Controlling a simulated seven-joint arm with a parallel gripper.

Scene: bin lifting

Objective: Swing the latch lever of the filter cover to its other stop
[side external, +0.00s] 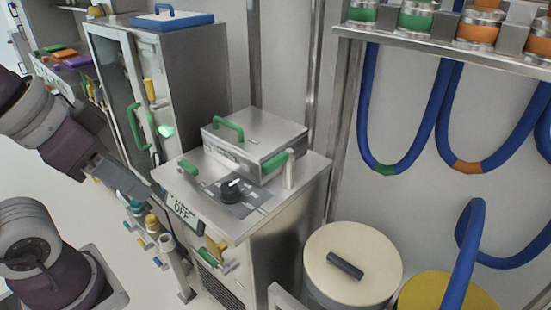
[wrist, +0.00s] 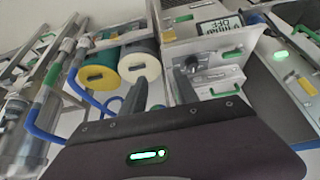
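The steel cabinet (side external: 285,235) stands in the middle of the side external view, with a grille (side external: 212,288) low on its front. A small lever with a green end (side external: 205,262) sits on the front above the grille; I cannot tell for sure that it is the filter cover's latch lever. In the wrist view, a green-ended lever (wrist: 232,54) shows on the cabinet, and a green handle (wrist: 218,93) shows on the panel below it. My gripper (side external: 143,190) is left of the cabinet, apart from it. In the wrist view its two fingers (wrist: 162,88) are spread and empty.
Colored valves (side external: 152,224) and a pipe stand close to the front left. Two drums (side external: 375,240) (side external: 450,290) stand right.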

